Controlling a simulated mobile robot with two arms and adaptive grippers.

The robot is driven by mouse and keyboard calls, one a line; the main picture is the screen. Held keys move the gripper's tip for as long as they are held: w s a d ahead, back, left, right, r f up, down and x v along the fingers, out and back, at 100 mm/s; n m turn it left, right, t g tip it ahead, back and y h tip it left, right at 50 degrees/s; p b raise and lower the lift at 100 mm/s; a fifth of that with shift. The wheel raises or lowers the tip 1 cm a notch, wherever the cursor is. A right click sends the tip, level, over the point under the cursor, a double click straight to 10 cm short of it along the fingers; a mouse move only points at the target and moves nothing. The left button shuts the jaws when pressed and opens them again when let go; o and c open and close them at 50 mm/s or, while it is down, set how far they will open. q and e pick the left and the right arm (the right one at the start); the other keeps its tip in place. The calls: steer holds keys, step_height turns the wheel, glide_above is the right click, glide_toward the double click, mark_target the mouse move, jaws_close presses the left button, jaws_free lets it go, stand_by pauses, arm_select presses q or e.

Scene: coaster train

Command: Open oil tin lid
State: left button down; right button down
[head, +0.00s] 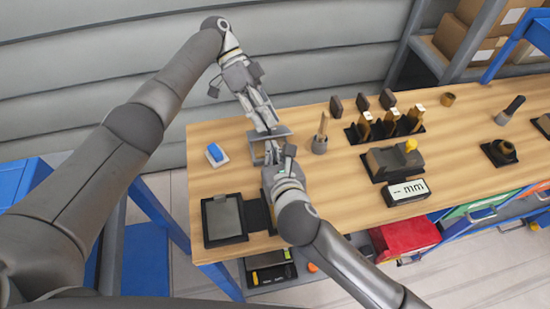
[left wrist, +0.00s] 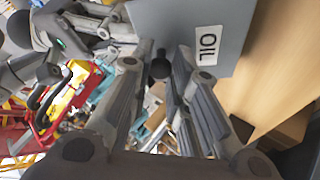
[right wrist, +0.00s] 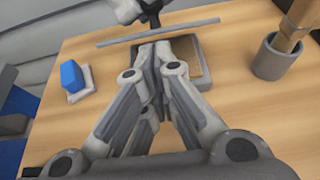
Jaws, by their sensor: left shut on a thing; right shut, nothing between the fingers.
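The oil tin is a low grey box (head: 257,157) left of the table's middle; in the right wrist view its grey rim (right wrist: 208,48) surrounds a brown inside. Its grey lid (head: 283,132) shows edge-on as a thin bar (right wrist: 125,40) over the tin's far part, and carries an OIL label in the left wrist view (left wrist: 206,45). My left gripper (head: 266,124) is shut on the lid's dark knob (left wrist: 160,69). My right gripper (head: 270,150) is shut and empty, at the tin's near side, partly hiding it. Whether the lid touches the tin cannot be told.
A blue-and-white block (head: 216,155) lies left of the tin. A dark tray (head: 224,220) lies at the front left. A dark block with a yellow knob (head: 394,162) and a "mm" display (head: 406,192) stand farther right.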

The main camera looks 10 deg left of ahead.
arm_select(q)
steer(key=shift+d, duration=0.1)
arm_select(e)
steer(key=shift+w+a+r, duration=0.15)
steer(key=shift+w+r, duration=0.35)
steer(key=shift+r, duration=0.35)
arm_select(q)
steer(key=c, duration=1.3)
jaws_free()
steer(key=shift+f, duration=0.1)
steer(key=shift+c, duration=0.2)
